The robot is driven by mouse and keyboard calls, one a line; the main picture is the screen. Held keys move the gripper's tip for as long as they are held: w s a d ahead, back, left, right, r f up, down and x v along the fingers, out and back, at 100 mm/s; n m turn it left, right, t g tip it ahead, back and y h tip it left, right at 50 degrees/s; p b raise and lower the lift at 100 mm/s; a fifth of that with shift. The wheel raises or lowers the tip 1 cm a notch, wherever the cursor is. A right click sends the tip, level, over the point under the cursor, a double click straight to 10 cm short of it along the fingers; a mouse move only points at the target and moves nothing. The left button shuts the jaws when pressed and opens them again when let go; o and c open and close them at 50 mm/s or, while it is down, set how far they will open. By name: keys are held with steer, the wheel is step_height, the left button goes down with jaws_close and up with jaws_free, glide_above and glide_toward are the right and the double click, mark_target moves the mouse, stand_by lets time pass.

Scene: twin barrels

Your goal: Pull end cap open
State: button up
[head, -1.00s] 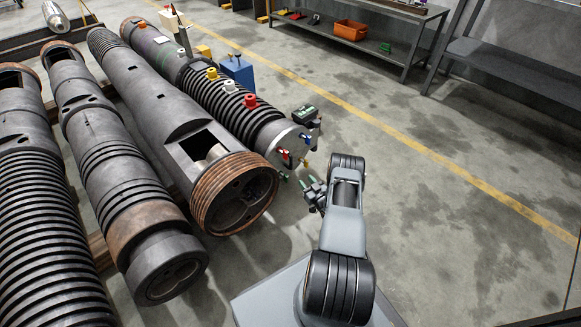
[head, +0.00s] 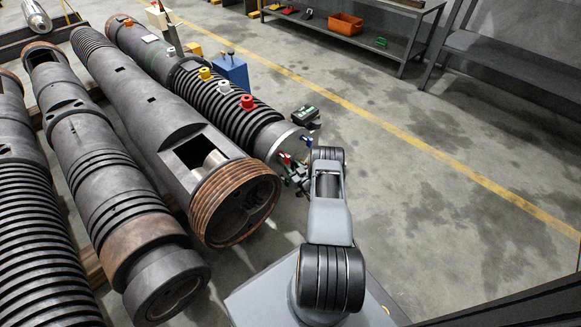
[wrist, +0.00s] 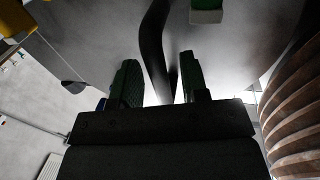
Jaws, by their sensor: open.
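The end cap (head: 293,143) is the pale grey disc closing the near end of the ribbed barrel (head: 235,113). Small red and blue fittings sit on its face. My gripper (head: 290,171) is right at the cap's face, partly hidden by my own arm. In the wrist view the cap's grey face (wrist: 100,28) fills the upper part. My green-padded fingers (wrist: 160,65) are open there. A dark curved bar (wrist: 153,38) on the cap runs down between them, and its lower end narrows between the pads. I cannot tell whether either finger touches it.
A bigger barrel with a copper threaded ring (head: 236,203) lies close left of the cap; the ring is at the right in the wrist view (wrist: 297,115). Open floor (head: 430,200) lies to the right.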

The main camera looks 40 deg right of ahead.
steer(key=shift+c, duration=0.2)
jaws_close()
stand_by(0.4)
